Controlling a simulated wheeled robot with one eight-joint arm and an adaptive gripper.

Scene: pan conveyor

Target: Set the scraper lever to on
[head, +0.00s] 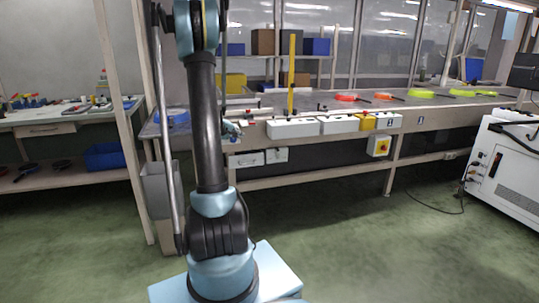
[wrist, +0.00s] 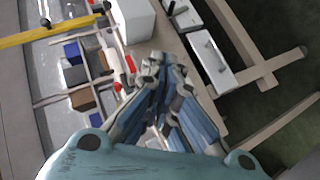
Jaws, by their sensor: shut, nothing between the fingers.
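My gripper (wrist: 164,64) is shut and empty, its fingertips together over the bench edge in the wrist view. In the head view it shows small and partly behind my arm (head: 231,129), left of the white boxes. In the head view several white boxes (head: 292,128) line the bench's front edge, with small dark and red parts on top. I cannot tell which part is the scraper lever. A small red knob (wrist: 117,87) lies left of my fingers.
A yellow upright bar (head: 291,75) stands behind the white boxes. Red and yellow-green pans (head: 346,97) lie farther right on the belt. Two white boxes with dark handles (wrist: 208,62) hang below. The front floor is clear.

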